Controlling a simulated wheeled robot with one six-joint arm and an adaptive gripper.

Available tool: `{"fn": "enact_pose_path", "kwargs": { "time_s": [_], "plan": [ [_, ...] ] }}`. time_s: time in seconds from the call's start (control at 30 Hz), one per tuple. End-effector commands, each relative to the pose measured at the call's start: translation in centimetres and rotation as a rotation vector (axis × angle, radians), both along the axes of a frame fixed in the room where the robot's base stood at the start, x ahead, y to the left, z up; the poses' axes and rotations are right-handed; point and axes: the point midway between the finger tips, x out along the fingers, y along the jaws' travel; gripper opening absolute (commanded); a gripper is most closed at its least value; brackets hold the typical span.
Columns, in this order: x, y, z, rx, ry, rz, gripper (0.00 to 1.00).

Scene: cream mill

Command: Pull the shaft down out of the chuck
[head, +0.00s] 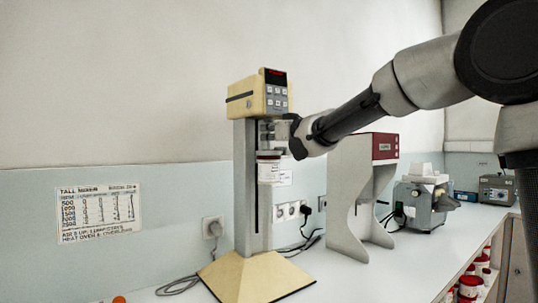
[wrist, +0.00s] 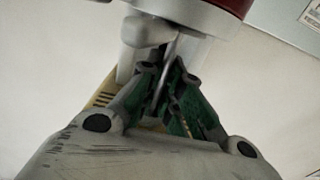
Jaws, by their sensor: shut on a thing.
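A cream mixer head (head: 257,97) with a red display and keypad sits on a grey column above a tan base. My gripper (head: 283,133) is just below the head, in front of the column. In the wrist view my gripper (wrist: 168,92) has its green-padded fingers closed around a thin metal shaft (wrist: 174,50). The shaft shows between the fingertips, beside a rounded grey part and a pale cylinder (wrist: 190,22). The chuck is not clearly visible in either view, so I cannot tell how far the shaft sits in it.
A white container with a red band (head: 269,170) is below my gripper at the column. A grey stand with a red top (head: 350,215) is to the right, with more instruments beyond. Cables and sockets are along the wall. The front counter is mostly clear.

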Motion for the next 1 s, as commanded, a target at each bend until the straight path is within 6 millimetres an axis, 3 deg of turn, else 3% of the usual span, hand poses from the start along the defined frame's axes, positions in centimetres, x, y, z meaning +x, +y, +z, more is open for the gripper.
{"fn": "enact_pose_path", "kwargs": {
  "time_s": [0.67,0.7,0.8,1.0],
  "plan": [
    [-0.01,0.01,-0.73,0.001,-0.001,0.000,0.00],
    [-0.01,0.01,-0.73,0.001,-0.001,0.000,0.14],
    [-0.01,0.01,-0.72,0.001,-0.001,0.000,0.32],
    [-0.01,0.01,-0.73,0.001,-0.001,0.000,0.32]
  ]
}}
